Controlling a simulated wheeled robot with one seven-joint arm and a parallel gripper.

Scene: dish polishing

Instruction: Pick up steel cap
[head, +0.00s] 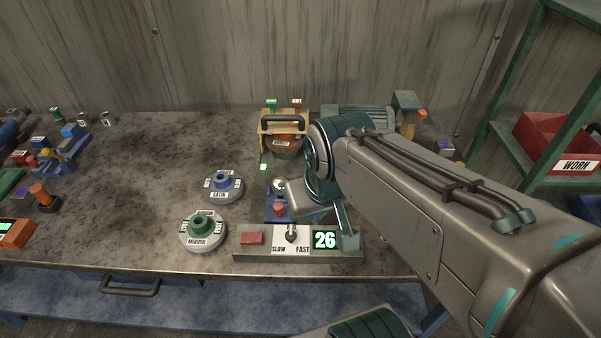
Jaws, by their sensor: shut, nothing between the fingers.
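A small shiny round steel piece (279,184), which looks like the steel cap, sits at the back of a blue fixture (273,208) on the bench, behind the control panel. Small grey metal cups (84,118) lie at the far left back; I cannot tell whether one of them is a cap. My gripper (346,238) points down just right of the blue fixture, over the right end of the control panel. It is shut and empty, apart from the steel piece. My wrist and arm hide the bench to the right of the fixture.
The control panel (250,254) with a red button, lever and display reading 26 stands at the front edge. Polishing discs labelled satin (223,188) and mirror (202,231) lie to the left. A yellow-framed machine (283,128) stands behind. The left-middle bench is clear.

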